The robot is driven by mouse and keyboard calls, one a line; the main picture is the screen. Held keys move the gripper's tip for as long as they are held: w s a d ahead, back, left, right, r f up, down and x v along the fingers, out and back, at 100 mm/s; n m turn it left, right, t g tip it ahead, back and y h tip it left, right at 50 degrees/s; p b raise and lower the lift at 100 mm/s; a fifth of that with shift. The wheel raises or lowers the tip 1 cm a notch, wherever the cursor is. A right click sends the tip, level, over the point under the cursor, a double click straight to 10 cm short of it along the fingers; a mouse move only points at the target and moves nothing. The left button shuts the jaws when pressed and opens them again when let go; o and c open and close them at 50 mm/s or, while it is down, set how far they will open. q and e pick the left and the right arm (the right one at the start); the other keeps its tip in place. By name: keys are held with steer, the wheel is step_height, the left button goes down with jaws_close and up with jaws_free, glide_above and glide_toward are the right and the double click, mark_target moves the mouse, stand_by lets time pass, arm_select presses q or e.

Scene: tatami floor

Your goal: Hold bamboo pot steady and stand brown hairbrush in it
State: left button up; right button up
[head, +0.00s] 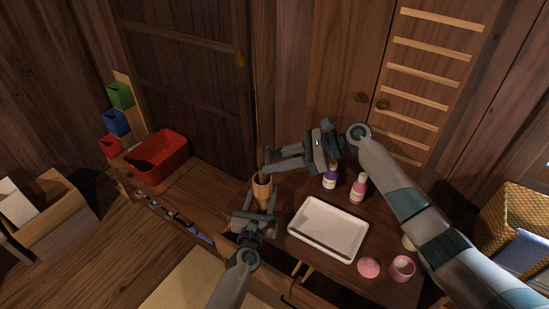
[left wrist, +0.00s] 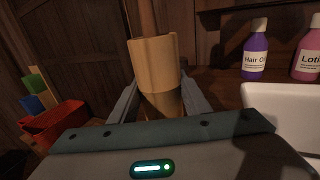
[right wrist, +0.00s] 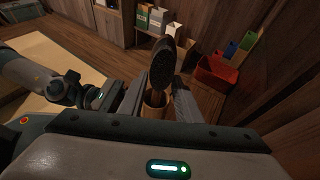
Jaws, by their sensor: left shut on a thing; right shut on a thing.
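The bamboo pot (head: 262,190) stands upright near the table's left part; it also shows in the left wrist view (left wrist: 155,65). My left gripper (head: 261,208) is shut around its lower body from the near side. My right gripper (head: 268,161) is shut on the brown hairbrush (right wrist: 162,62) just above the pot. The brush is roughly upright, its dark bristle head up. In the left wrist view its handle (left wrist: 147,18) comes down to the pot's mouth and seems to enter it; the lower end is hidden. The pot's rim shows below the brush in the right wrist view (right wrist: 155,112).
A white tray (head: 328,251) lies right of the pot. A purple bottle (head: 330,180), a pink lotion bottle (head: 357,190), a pink cup (head: 402,267) and a pink round item (head: 368,267) stand around it. A red bin (head: 157,158) sits left. A wicker basket (head: 510,215) is far right.

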steer(key=shift+f, duration=0.1)
stand_by(0.3)
steer(key=o, duration=1.1)
steer(key=shift+o, duration=0.2)
steer(key=shift+d, duration=0.1)
steer(key=v, duration=0.7)
steer(key=shift+d, duration=0.1)
arm_select(q)
steer(key=o, duration=1.1)
steer(key=v, duration=1.2)
steer(key=shift+r, duration=0.1)
